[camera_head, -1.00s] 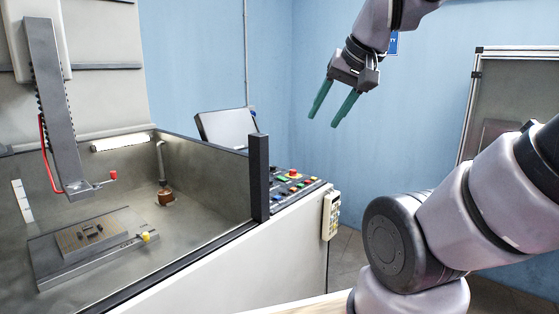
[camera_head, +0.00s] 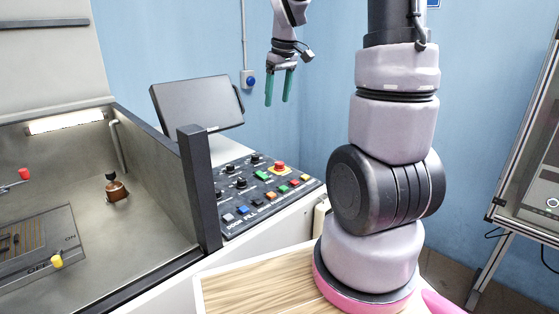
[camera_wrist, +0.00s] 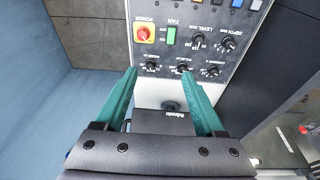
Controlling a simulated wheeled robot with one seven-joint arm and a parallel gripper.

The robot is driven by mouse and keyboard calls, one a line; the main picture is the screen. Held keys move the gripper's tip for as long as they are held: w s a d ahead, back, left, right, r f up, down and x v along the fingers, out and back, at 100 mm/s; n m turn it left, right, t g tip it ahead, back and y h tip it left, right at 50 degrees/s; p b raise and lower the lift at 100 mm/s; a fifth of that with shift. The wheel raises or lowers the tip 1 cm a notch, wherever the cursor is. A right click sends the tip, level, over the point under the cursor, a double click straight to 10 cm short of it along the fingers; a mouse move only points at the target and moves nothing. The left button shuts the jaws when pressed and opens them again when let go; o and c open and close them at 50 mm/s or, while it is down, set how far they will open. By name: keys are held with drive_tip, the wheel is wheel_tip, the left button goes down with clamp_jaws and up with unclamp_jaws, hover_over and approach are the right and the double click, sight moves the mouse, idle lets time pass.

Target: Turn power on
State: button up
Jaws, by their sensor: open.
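The control panel (camera_head: 262,188) slopes beside the tank, with knobs and coloured buttons. Its red button on a yellow base (camera_head: 279,167) is near the far right edge; in the wrist view this red button (camera_wrist: 142,34) is beside the word POWER. A green button (camera_wrist: 171,36) marked FAN is next to it. My gripper (camera_head: 277,101) is open and empty, fingers pointing down, in the air above the panel's far side. In the wrist view my gripper (camera_wrist: 158,72) has its fingers apart, with the red button beyond the left fingertip. I see no contact.
A tilted grey screen (camera_head: 197,104) stands behind the panel, left of my gripper. A dark post (camera_head: 197,185) rises at the tank corner. The tank holds a plate marked ON and OFF with a yellow-tipped lever (camera_head: 56,260). A wooden surface (camera_head: 255,285) lies in front. A framed stand (camera_head: 530,180) is at right.

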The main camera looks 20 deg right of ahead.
sight(279, 163)
drive_tip(key=w+d+f+n+g, duration=0.1)
drive_tip(key=w+f, duration=0.1)
drive_tip(key=f, duration=0.6)
drive_tip(key=w+d+f+n, duration=0.1)
drive_tip(key=w+f+n, duration=0.1)
drive_tip(key=f, duration=0.6)
drive_tip(key=w+d+f+n+g, duration=0.1)
drive_tip(key=w+f, duration=0.2)
drive_tip(key=f, duration=0.6)
drive_tip(key=shift+w+d+n+g+h, duration=0.3)
drive_tip(key=shift+w+n, duration=0.05)
drive_tip(key=shift+n, duration=0.05)
clamp_jaws()
